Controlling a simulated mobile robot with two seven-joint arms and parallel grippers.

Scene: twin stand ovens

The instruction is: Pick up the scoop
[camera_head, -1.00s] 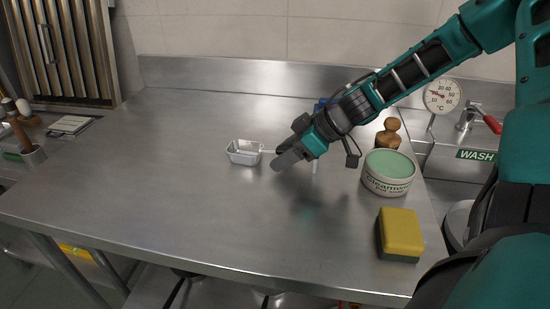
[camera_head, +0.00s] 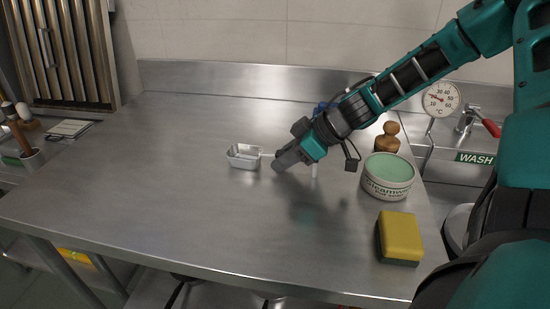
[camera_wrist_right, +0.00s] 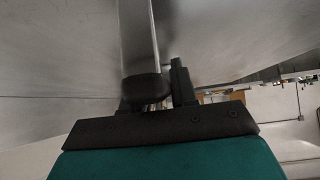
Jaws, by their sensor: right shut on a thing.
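The scoop (camera_head: 244,156) is a small, shiny metal rectangular pan on the steel table, left of my right gripper. My right gripper (camera_head: 280,164) reaches down from the right, its fingertips low over the table at the scoop's handle side. The grip point itself is partly hidden by the fingers. My left gripper is not in view.
Right of the gripper are a round green-topped tin (camera_head: 388,176), a yellow and green sponge (camera_head: 400,236) and a wooden-knobbed item (camera_head: 388,137). A sink with a dial thermometer (camera_head: 441,98) lies beyond. The table's left and front (camera_head: 150,190) are clear.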

